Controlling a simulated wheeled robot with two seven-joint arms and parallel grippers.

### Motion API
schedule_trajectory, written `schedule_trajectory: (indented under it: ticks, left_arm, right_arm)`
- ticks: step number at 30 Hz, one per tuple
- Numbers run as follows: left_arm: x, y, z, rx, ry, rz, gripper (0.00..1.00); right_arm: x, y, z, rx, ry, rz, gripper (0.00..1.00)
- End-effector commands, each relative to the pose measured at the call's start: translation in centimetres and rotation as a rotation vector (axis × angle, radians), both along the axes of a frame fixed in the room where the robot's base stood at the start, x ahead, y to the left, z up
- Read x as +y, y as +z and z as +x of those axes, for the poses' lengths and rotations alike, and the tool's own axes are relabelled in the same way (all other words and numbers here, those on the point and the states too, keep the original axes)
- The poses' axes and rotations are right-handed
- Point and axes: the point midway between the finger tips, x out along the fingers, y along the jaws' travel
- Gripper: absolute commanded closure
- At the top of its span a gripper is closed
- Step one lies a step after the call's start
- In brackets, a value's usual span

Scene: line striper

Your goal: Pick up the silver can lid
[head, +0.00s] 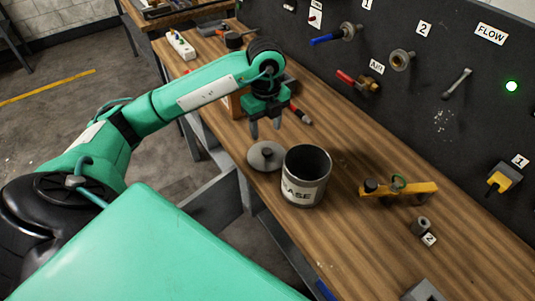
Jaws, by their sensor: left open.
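My left gripper (265,132) is open and empty, pointing down. In the picture its fingertips appear just above the lid, apart from it. My right gripper is not in view.
A yellow tool (402,190) and a small metal cylinder (421,225) lie right of the can. A red-and-black tool (299,115) lies behind the gripper. The dark pegboard (440,85) with valves borders the workbench (355,230). Bench front right of the can is clear.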

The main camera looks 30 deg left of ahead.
Motion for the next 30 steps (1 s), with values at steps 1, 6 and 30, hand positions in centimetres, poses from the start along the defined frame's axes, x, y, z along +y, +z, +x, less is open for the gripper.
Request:
schedule_trajectory:
  ticks: [1, 6, 30]
  left_arm:
    - [0.0, -0.8, -0.1, 0.004, 0.001, 0.000, 0.49]
    - [0.0, -2.3, 0.0, 0.001, 0.000, -0.001, 0.49]
    - [-0.6, -7.7, -0.5, -0.001, -0.001, 0.000, 0.58]
  right_arm:
    - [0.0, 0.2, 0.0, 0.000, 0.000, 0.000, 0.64]
    - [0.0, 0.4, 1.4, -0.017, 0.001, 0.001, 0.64]
    - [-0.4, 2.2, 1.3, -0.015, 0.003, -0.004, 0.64]
